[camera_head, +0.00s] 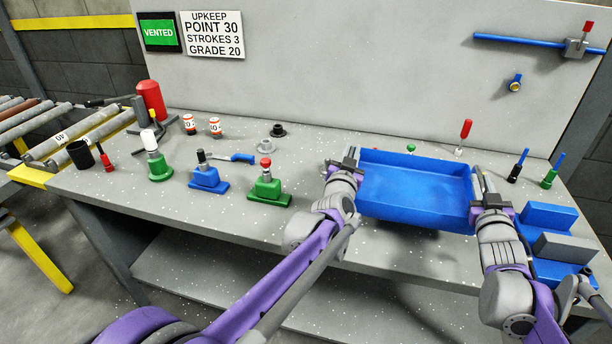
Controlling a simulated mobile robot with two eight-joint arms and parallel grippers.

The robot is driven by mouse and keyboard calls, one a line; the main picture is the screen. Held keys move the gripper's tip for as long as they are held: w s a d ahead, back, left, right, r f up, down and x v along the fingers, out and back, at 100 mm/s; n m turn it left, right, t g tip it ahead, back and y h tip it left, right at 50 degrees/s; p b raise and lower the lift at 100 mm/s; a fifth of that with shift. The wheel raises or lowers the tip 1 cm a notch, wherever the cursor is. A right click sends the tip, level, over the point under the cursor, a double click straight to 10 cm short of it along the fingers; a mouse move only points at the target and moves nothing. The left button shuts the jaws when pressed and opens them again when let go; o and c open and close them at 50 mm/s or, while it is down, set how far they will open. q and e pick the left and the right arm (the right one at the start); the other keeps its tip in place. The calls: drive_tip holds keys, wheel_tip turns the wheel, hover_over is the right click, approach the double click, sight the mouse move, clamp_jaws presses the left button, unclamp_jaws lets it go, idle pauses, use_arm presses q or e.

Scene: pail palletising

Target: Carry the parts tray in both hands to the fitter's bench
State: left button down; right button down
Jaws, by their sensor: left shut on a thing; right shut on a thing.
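The blue parts tray (415,187) is held between my two grippers over the right part of the grey bench (240,225). It looks empty and roughly level. My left gripper (345,164) is shut on the tray's left side wall. My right gripper (486,190) is shut on its right side wall. The tray's front edge reaches near the bench's front edge. I cannot tell whether its underside touches the bench top.
Green and blue valve-like fittings (208,180) stand left of the tray. Blue and grey blocks (550,218) lie right of my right gripper. A red-handled tool (464,132) stands behind the tray. A roller conveyor (70,140) is at the far left.

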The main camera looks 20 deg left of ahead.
use_arm(q)
drive_tip(key=shift+a+r, duration=0.1)
drive_tip(key=shift+a, duration=0.2)
use_arm(e)
drive_tip(key=shift+d, duration=0.2)
